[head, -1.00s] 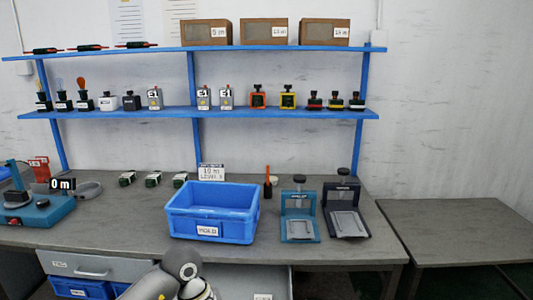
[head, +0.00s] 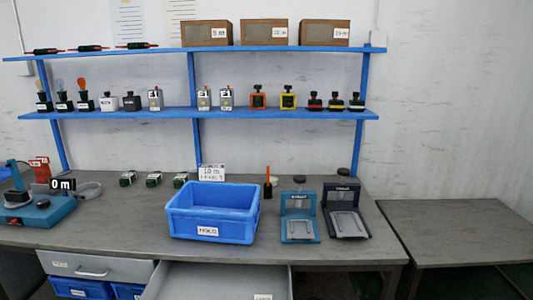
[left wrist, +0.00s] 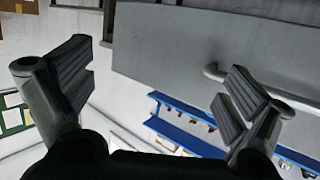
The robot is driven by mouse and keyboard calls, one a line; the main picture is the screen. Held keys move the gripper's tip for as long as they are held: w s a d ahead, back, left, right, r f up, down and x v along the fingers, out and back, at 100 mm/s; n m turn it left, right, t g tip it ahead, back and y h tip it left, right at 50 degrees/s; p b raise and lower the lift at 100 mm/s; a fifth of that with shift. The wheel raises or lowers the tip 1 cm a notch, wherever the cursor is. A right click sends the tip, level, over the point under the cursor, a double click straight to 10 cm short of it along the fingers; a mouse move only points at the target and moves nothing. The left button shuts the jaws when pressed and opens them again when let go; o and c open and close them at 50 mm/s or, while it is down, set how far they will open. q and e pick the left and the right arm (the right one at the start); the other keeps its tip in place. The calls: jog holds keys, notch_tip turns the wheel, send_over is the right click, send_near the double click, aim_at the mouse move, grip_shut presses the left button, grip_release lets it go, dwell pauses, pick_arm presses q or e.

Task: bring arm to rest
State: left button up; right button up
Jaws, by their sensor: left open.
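My left gripper (left wrist: 160,95) shows in the left wrist view with its two ridged fingers wide apart and nothing between them. Behind the fingers that view shows a grey panel with a handle (left wrist: 215,72) and part of the blue shelf (left wrist: 185,138). In the head view neither of my arms nor grippers shows. My right gripper is in no view.
A blue bin (head: 211,233) stands on the grey workbench (head: 120,218). Below it a drawer (head: 215,283) is pulled open. Two small presses (head: 299,228) stand right of the bin. A teal device (head: 38,213) stands at the left. A side table (head: 460,225) is bare.

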pick_arm(q)
jog(key=s+a+f+n+g+y, duration=0.2)
jog(key=s+a+f+y, duration=0.25)
jog(key=s+f, duration=0.4)
jog(key=s+a+f+n+g+y, duration=0.1)
jog(key=s+a+f+n+y, duration=0.15)
jog(key=s+a+f, duration=0.55)
jog(key=s+f+g+y, duration=0.1)
jog(key=s+f+g, duration=0.3)
jog(key=s, duration=0.9)
jog(key=s+a+f+g+y, duration=0.1)
jog(key=s+f+g, duration=0.3)
jog(key=s, duration=1)
notch_tip(320, 180, down, 4)
jog(key=shift+s+r+n, duration=0.15)
jog(key=shift+s+n, duration=0.1)
jog(key=shift+n, duration=0.2)
jog(key=shift+a, duration=0.1)
